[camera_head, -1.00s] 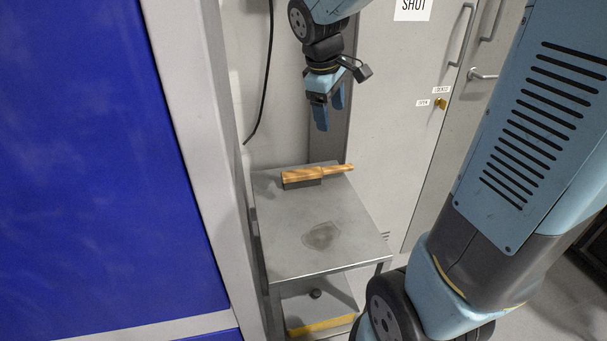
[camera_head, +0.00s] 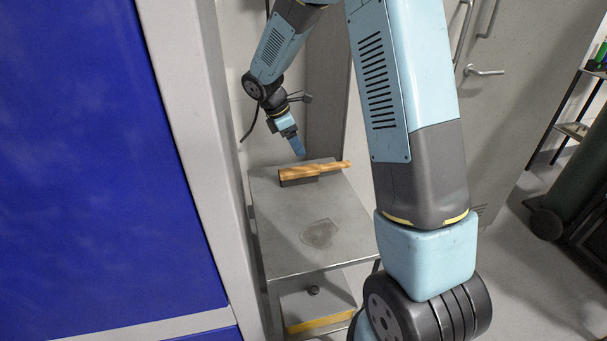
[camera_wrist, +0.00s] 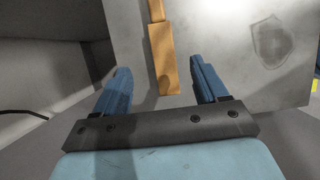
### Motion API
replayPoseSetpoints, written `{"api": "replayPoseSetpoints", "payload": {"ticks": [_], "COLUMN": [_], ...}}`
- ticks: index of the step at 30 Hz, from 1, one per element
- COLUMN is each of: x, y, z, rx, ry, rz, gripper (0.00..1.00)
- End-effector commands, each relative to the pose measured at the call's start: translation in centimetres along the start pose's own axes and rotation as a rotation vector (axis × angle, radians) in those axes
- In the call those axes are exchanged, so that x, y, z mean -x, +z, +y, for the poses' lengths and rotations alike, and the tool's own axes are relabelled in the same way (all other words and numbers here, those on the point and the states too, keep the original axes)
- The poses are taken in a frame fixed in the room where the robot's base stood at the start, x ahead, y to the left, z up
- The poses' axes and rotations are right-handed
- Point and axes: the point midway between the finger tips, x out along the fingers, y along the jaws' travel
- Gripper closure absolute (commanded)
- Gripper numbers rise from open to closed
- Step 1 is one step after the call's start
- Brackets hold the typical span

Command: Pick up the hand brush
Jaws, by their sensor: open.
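The hand brush (camera_head: 314,171) has a wooden back and handle with dark bristles underneath. It lies near the far edge of the metal table top (camera_head: 283,231), its handle pointing right in the head view. My gripper (camera_head: 298,148) is just above and behind the brush. In the wrist view my gripper (camera_wrist: 162,84) is open, with the wooden block of the brush (camera_wrist: 163,58) between and beyond its two blue fingers. The fingers look apart from the brush. The bristles are hidden in the wrist view.
A blue panel with a grey frame (camera_head: 178,100) stands close on the left of the table. A grey cabinet with handles (camera_head: 484,72) stands behind and to the right. A lower shelf (camera_head: 318,303) holds a small dark knob. A worn patch (camera_head: 318,233) marks the otherwise bare table top.

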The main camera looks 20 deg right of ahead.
Motion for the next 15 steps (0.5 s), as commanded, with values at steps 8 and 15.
{"api": "replayPoseSetpoints", "payload": {"ticks": [8,15], "x": [-4.9,-7.2], "y": [0.0,0.0], "z": [-0.1,-0.1], "rx": [-0.001,-0.002], "ry": [-0.003,0.0], "rz": [0.0,0.001], "gripper": [0.28,0.28]}}
